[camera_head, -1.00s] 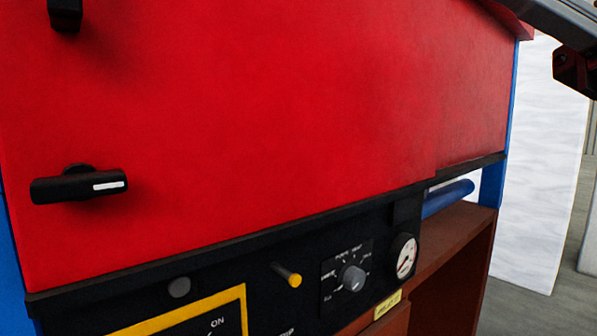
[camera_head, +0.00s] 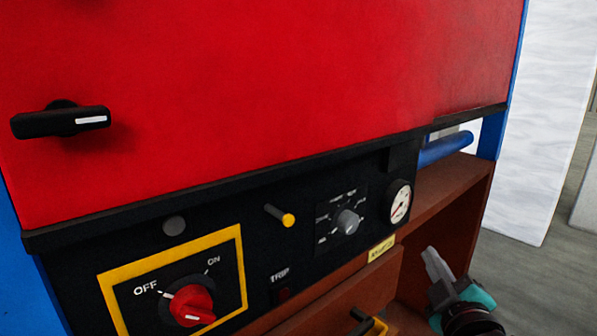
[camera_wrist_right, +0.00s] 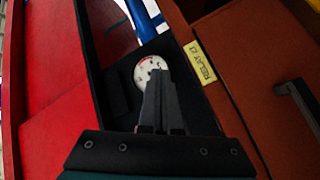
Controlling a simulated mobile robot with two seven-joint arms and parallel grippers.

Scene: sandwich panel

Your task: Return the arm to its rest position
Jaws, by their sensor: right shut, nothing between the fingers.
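My right gripper (camera_head: 432,262) is at the lower right of the head view, in front of the brown shelf, pointing up and away. Its fingers are together with nothing between them. In the right wrist view the closed fingers (camera_wrist_right: 160,95) point toward the black control strip and overlap the lower part of the round gauge (camera_wrist_right: 149,72) in the picture. No contact with the panel shows. My left gripper is not in view.
The red cabinet door (camera_head: 260,90) has a black handle (camera_head: 60,120). Below are a red OFF/ON switch (camera_head: 190,303), a yellow-tipped lever (camera_head: 282,216), a selector knob (camera_head: 347,221) and a gauge (camera_head: 399,202). A brown drawer (camera_head: 350,290) sits underneath. Floor (camera_head: 535,280) at right looks clear.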

